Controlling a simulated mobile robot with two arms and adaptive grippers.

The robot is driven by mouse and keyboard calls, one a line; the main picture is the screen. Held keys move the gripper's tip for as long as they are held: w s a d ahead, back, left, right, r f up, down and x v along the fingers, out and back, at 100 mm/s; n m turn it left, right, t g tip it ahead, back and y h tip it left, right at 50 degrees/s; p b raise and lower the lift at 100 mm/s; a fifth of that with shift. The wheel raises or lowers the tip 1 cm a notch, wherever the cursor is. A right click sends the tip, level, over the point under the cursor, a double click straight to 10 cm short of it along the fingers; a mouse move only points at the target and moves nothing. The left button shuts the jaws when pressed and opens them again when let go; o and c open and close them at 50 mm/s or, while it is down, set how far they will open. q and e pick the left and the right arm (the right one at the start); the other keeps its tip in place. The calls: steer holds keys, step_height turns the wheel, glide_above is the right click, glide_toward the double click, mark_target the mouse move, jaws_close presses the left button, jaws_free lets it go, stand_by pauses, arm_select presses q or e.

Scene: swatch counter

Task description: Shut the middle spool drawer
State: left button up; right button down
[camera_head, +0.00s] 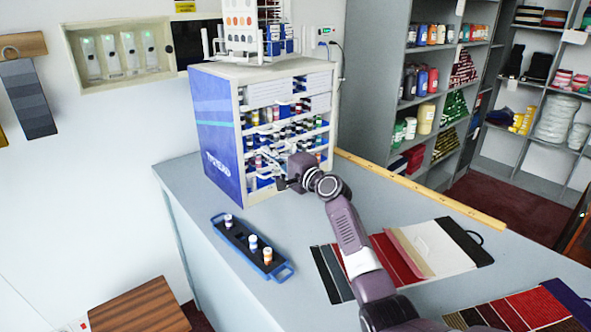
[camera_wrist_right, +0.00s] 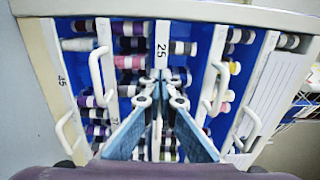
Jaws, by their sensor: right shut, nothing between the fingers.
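The spool cabinet (camera_head: 222,130) stands on the counter, white with a blue side panel. Its front has several stacked drawers with spools showing. In the right wrist view the white drawer fronts run up the picture, with spools between them. The middle drawer front (camera_wrist_right: 161,45), marked 25, lies straight ahead of my right gripper (camera_wrist_right: 160,85). My right gripper (camera_head: 283,182) is shut and empty at the cabinet's lower front. Its fingers hide part of the middle front, so I cannot tell touch or how far that drawer stands out. My left gripper is not in view.
A blue tray (camera_head: 219,222) with a few spools lies on the counter (camera_head: 190,180) in front of the cabinet. A wooden yardstick (camera_head: 420,188) runs along the back edge. White handles (camera_wrist_right: 98,75) stick out beside the gripper.

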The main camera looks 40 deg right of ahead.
steer(key=shift+s+f, duration=0.2)
steer(key=shift+s, duration=0.3)
steer(key=s, duration=0.6)
steer(key=shift+s+d, duration=0.15)
steer(key=shift+d, duration=0.15)
